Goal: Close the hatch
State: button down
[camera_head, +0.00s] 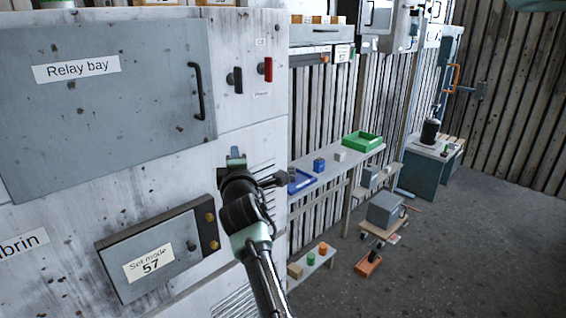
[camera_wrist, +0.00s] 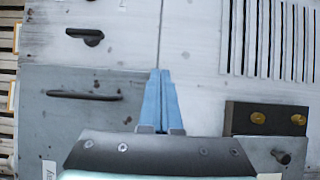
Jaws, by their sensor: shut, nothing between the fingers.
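The grey hatch labelled "Relay bay" (camera_head: 120,110) is on the front of the pale cabinet, at upper left in the head view. Its black bar handle (camera_head: 196,92) is near its right edge. It lies close to the cabinet face; I cannot tell whether it is fully flush. In the wrist view the hatch (camera_wrist: 60,125) is at lower left, with its handle (camera_wrist: 85,95) left of my fingers. My gripper (camera_head: 236,157) is shut and empty, in front of the cabinet, below and right of the hatch handle. Its blue fingertips (camera_wrist: 160,74) show centrally in the wrist view.
A "Set mode 57" box (camera_head: 160,250) projects below the hatch. A black knob (camera_head: 235,80) and a red switch (camera_head: 265,69) are right of the handle. A shelf (camera_head: 335,165) with a green tray (camera_head: 362,141) stands further right. The floor (camera_head: 460,240) there is mostly clear.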

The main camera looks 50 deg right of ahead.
jog(key=s+d+b, duration=0.3)
jog(key=s+d, duration=0.3)
jog(key=s, duration=0.3)
jog(key=w+a+r+m+t+y, duration=0.1)
jog(key=w+a+r+t+y, duration=0.1)
jog(key=a+r, duration=0.5)
jog(key=w+a+r+m+t+y+b, duration=0.1)
jog(key=w+a+r+t, duration=0.15)
jog(key=a, duration=0.85)
jog(key=w+a+r+m+t+y, duration=0.1)
jog(key=a+r+t+y, duration=0.1)
jog(key=a+r, duration=0.5)
jog(key=s+a+r+m+t+y, duration=0.2)
jog(key=s+a+r, duration=0.15)
jog(key=a, duration=0.45)
jog(key=s+a+r+m+t+y, duration=0.1)
jog(key=s+a+r+t, duration=0.1)
jog(key=s+a, duration=0.5)
jog(key=s+a+r+m+t+y+b, duration=0.1)
jog(key=s+a+r+m+t+y, duration=0.1)
jog(key=s+a, duration=0.7)
notch_tip(320, 180, up, 2)
jog(key=shift+s+a+r+m+t+y, duration=0.15)
jog(key=shift+s+m+t+y, duration=0.3)
jog(key=shift+m, duration=0.75)
